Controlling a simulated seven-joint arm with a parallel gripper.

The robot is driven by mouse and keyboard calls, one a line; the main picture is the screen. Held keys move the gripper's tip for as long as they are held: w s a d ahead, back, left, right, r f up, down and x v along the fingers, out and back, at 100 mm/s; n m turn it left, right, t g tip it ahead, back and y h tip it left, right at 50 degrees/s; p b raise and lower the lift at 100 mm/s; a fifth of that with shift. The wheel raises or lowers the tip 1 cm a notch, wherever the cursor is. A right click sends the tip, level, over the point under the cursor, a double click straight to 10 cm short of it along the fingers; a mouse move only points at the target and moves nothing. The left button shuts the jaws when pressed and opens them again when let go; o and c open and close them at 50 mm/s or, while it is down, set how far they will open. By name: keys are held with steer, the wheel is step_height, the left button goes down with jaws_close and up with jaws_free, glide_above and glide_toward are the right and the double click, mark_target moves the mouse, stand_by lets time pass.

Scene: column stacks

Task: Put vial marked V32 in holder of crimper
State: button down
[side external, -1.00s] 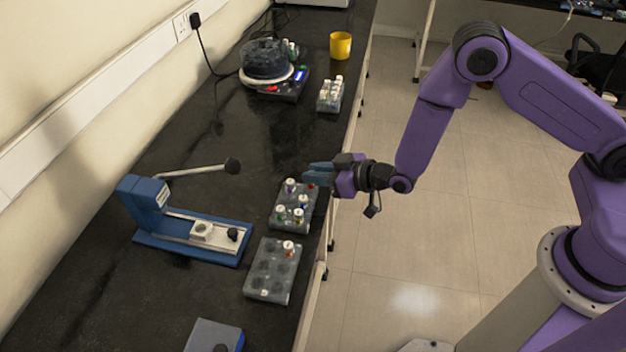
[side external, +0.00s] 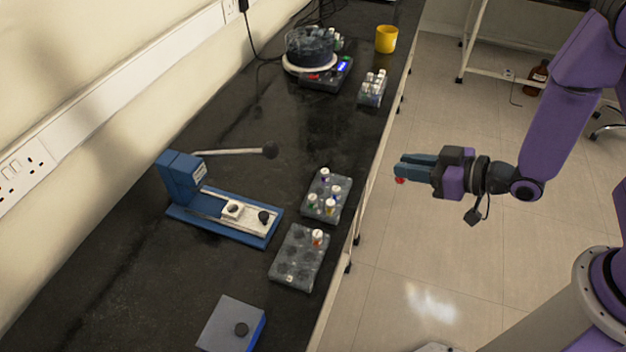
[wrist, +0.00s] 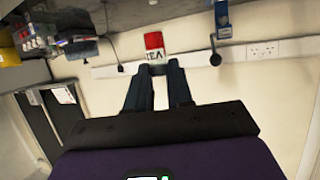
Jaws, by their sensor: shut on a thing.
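My gripper (side external: 405,168) is shut on a small vial with a red part (side external: 400,181), out over the floor to the right of the bench edge. In the wrist view the held vial (wrist: 153,45) shows red and white between the fingertips (wrist: 155,75). Its upside-down label looks like V31, but it is small. The blue crimper (side external: 180,180) stands on the bench to the left, its lever raised to the right. Its white holder block (side external: 232,210) sits on the slide and looks empty. My gripper is well right of it.
A grey rack (side external: 342,203) with several capped vials stands near the bench edge. A second rack (side external: 283,270) in front holds one orange-marked vial. A blue-grey box (side external: 228,318), a stirrer plate (side external: 310,64), a small vial rack (side external: 370,95) and a yellow cup (side external: 386,39) are also on the bench.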

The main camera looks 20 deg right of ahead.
steer(key=shift+w+a, duration=0.3)
steer(key=shift+w, duration=0.05)
steer(key=w+a+r+m+t+h, duration=0.1)
steer(key=w+a+m+h, duration=0.1)
steer(key=w+a, duration=0.6)
steer(key=s+a+m+h, duration=0.2)
steer(key=s+a+h, duration=0.15)
steer(key=a, duration=1.05)
glide_above(236, 213)
steer(key=shift+m+t, duration=0.3)
steer(key=f, duration=0.8)
steer(key=shift+s+d+f, duration=0.1)
steer(key=shift+s+d, duration=0.1)
steer(key=shift+s, duration=0.1)
steer(key=shift+w+a+f, duration=0.25)
steer(key=shift+w+f, duration=0.1)
steer(key=shift+f, duration=1.7)
steer(key=shift+f, duration=0.15)
